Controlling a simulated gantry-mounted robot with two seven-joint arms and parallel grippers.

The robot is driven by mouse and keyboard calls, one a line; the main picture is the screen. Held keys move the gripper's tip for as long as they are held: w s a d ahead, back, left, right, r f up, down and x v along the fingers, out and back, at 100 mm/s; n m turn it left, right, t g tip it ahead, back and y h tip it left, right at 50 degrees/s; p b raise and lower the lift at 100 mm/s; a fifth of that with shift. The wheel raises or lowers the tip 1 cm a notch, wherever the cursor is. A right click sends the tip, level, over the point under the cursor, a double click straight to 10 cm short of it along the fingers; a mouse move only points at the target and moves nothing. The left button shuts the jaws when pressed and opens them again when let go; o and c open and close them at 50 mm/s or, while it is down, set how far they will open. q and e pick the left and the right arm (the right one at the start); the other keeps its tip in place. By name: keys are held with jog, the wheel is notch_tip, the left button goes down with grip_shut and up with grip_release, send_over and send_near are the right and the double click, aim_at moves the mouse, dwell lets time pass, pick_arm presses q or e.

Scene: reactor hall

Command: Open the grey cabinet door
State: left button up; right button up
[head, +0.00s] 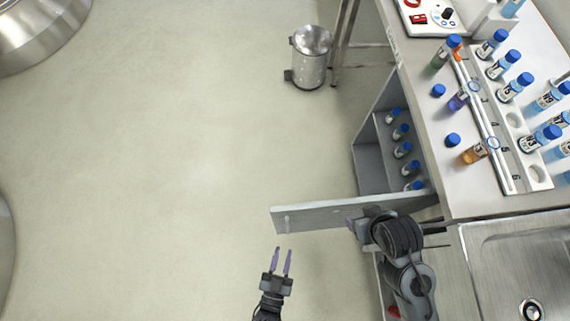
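The grey cabinet door (320,215) stands swung open, jutting out to the left from the cabinet (371,165) under the worktop. The cabinet's inside shows, with several blue-capped bottles (402,150) on its shelf. My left gripper (282,250) is just below the door's free end, apart from it, with its two purple fingers spread and nothing between them. My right gripper (352,222) is at the near face of the door, close to its middle. Its fingers are mostly hidden by its own body, so I cannot tell whether it touches the door.
The worktop (455,190) holds a rack with several blue-capped bottles and loose blue caps (453,140). A steel sink (515,270) is at the lower right. A metal bin (310,60) stands on the floor at the top. The floor (150,170) to the left is clear.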

pick_arm(q)
jog(key=shift+v, duration=1.25)
